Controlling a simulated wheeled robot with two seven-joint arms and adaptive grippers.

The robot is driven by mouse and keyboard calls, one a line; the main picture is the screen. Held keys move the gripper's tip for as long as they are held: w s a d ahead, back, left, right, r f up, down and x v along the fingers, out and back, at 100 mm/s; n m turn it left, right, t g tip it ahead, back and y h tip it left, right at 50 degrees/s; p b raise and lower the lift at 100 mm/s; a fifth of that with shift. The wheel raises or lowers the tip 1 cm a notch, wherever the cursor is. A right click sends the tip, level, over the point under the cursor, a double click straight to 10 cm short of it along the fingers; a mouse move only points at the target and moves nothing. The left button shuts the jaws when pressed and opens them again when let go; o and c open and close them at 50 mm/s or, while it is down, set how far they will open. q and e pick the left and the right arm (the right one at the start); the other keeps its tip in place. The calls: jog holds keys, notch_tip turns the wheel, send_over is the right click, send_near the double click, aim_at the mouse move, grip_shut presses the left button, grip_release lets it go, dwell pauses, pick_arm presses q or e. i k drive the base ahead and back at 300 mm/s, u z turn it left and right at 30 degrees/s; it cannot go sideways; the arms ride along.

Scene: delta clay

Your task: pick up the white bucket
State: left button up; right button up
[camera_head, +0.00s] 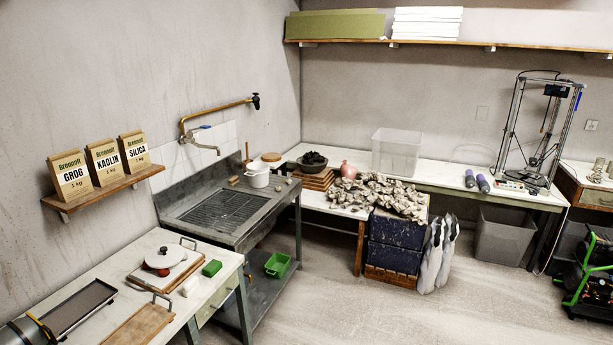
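A small white bucket (257,175) stands upright at the back right of the metal sink counter (190,212), near the wall. It looks like a round pot with a pale rim; its inside is too small to make out. A second pale round container (271,158) with a brownish top is just behind it. Neither of my grippers is in view, and nothing is seen touching the bucket.
A brass tap pipe (222,113) sticks out above the sink. A lumpy grey clay heap (380,194) lies to the right.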

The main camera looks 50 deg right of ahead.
aim_at(258, 171)
jog(key=z, duration=1.6)
jog(key=i, duration=0.65)
jog(key=z, duration=0.5)
jog(key=i, duration=2)
jog(key=u, duration=0.45)
jog(key=i, duration=1.7)
jog(key=u, duration=0.95)
